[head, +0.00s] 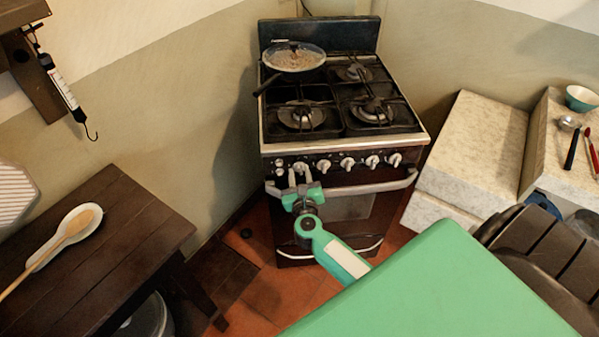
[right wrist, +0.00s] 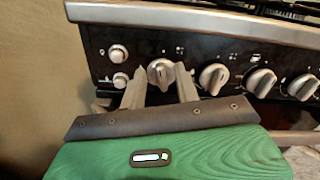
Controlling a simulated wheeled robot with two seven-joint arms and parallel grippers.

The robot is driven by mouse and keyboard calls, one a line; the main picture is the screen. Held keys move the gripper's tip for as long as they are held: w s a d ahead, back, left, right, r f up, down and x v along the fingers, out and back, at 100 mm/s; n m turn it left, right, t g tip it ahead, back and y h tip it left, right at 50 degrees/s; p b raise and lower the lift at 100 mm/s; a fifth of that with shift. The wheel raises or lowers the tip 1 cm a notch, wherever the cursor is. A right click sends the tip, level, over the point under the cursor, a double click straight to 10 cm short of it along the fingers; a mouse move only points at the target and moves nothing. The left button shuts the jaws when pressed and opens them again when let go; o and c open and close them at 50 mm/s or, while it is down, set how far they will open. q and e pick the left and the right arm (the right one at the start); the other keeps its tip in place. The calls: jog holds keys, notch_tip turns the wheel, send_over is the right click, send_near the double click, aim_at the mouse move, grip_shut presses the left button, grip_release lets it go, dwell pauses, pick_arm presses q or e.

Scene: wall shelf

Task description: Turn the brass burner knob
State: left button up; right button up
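A row of pale, metallic-looking knobs runs along the stove's dark front panel; none shows a clear brass colour. My right gripper (head: 296,176) is at the left part of this panel. In the right wrist view its two fingers (right wrist: 161,80) are spread, one on each side of the leftmost large knob (right wrist: 160,72). Small gaps seem to show between the fingers and the knob, though contact is hard to judge. The other large knobs, such as the neighbouring knob (right wrist: 213,78), stand to the right. My left gripper is not in view.
The stove (head: 341,100) carries a covered pan (head: 294,58) at its back left. An oven handle (head: 360,188) runs below the knobs. Two small round buttons (right wrist: 118,54) sit left of the knobs. A dark wooden table (head: 130,215) stands left, pale counters (head: 475,145) right.

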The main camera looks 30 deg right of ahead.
jog(key=shift+w+d, duration=0.15)
jog(key=shift+w, duration=0.05)
grip_shut()
